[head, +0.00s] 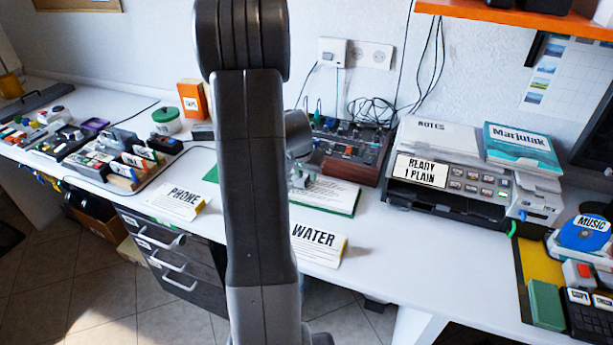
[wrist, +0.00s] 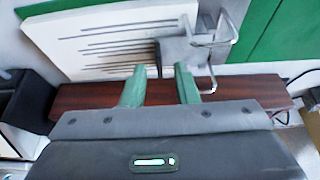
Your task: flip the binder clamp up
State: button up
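The binder clamp (wrist: 186,54) is grey with bent wire handles and sits at the edge of a lined paper stack (wrist: 105,38) on a green board, in the wrist view. In the head view the paper stack (head: 335,195) lies on the desk behind my arm, partly hidden by it. My gripper (wrist: 160,75) has two green fingers that stand apart with nothing seen between them. The fingertips are close to the clamp, the right one just below its body; I cannot tell whether they touch.
A brown-red device with knobs (head: 350,150) stands behind the papers. The "WATER" card (head: 316,243) and "PHONE" card (head: 178,202) stand near the desk's front edge. A printer (head: 455,180) stands to the right. Bare white desk (head: 400,250) lies right of the "WATER" card.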

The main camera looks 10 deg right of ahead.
jog(key=shift+w+f, duration=0.1)
jog(key=shift+f, duration=0.45)
jog(key=shift+d, duration=0.1)
grip_shut()
